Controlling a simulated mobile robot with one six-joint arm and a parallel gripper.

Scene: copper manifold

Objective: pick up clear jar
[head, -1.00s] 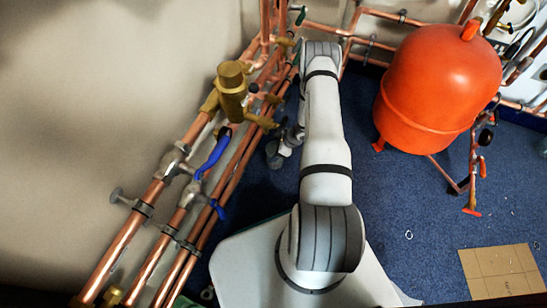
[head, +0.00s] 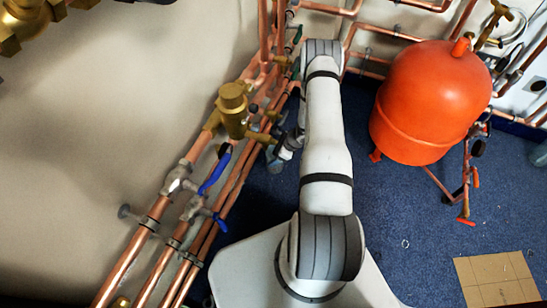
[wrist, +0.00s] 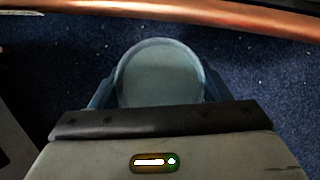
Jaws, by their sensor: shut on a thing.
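The clear jar (wrist: 160,70) shows in the wrist view as a round, bluish-grey, see-through shape with a pale rim, seen from its end. My gripper (wrist: 159,90) is shut on it, one finger on each side. Dark blue floor shows around the jar; I cannot tell its height above it. In the head view my gripper (head: 284,150) hangs left of my arm, close to the copper pipes, and the jar is small and hard to make out there.
Copper pipes (head: 150,225) with a brass valve (head: 233,105) and blue handle (head: 214,170) run along the left wall. A copper pipe (wrist: 230,18) crosses the wrist view's top. An orange tank (head: 425,100) stands right. Blue floor is open before the cardboard (head: 497,280).

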